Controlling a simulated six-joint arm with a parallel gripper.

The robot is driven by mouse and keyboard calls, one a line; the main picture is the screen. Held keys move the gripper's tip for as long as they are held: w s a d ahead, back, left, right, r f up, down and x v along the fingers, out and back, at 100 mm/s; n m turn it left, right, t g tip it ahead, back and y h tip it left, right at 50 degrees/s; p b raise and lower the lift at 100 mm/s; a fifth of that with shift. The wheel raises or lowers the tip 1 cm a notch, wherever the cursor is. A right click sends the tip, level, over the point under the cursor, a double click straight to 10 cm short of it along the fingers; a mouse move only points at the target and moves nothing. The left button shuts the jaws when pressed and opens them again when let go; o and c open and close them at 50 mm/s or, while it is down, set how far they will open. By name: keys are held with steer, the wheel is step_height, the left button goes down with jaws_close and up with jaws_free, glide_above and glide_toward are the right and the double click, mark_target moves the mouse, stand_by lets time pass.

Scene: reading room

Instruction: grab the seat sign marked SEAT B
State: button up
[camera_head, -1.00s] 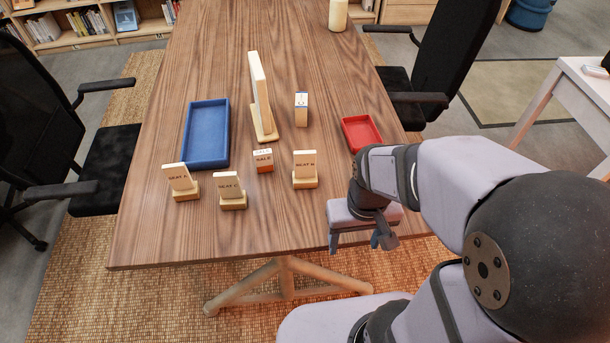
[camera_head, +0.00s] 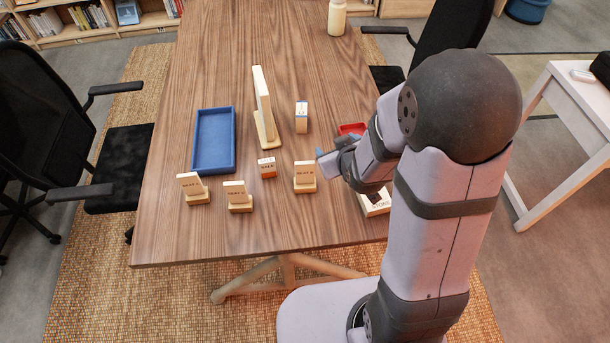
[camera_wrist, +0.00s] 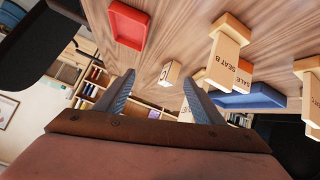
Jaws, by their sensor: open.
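The SEAT B sign (camera_head: 305,173) is a small upright wooden plate in a wooden base, the rightmost of three seat signs. It also shows in the wrist view (camera_wrist: 223,62), right of the jaws, its lettering readable. My gripper (camera_head: 324,163) is open and empty, just right of the sign and pointing left. In the wrist view, both fingers of my gripper (camera_wrist: 157,88) are spread with nothing between them. The signs lettered SEAT A (camera_head: 190,185) and SEAT C (camera_head: 237,195) stand to the left.
An orange-and-white box (camera_head: 267,168) stands close left of SEAT B. Behind are a small upright block (camera_head: 301,118), a tall wooden stand (camera_head: 263,105) and a blue tray (camera_head: 232,140).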

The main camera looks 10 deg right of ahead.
mark_target(305, 174)
steer(key=w+a+m+t+b, duration=0.2)
steer(key=a+m+t, duration=0.25)
steer(key=a, duration=0.35)
steer(key=shift+g+h, duration=0.5)
steer(key=shift+g, duration=0.15)
steer(key=s+f+p, duration=0.1)
steer(key=s+f, duration=0.1)
steer(key=s+f+p, duration=0.1)
steer(key=s+f, duration=0.1)
steer(key=s+f+p, duration=0.1)
steer(key=s+f, duration=0.1)
steer(key=f, duration=0.1)
steer(key=shift+s+a+p, duration=0.3)
steer(key=shift+b+x, duration=1.05)
steer(key=shift+b, duration=0.05)
steer(key=shift+w+d+p, duration=0.1)
steer(key=shift+w+p, duration=0.25)
steer(key=shift+w, duration=0.15)
steer(key=shift+p+x, duration=0.6)
steer(key=shift+x, duration=1.55)
steer(key=shift+f, duration=0.1)
steer(key=c, duration=1.2)
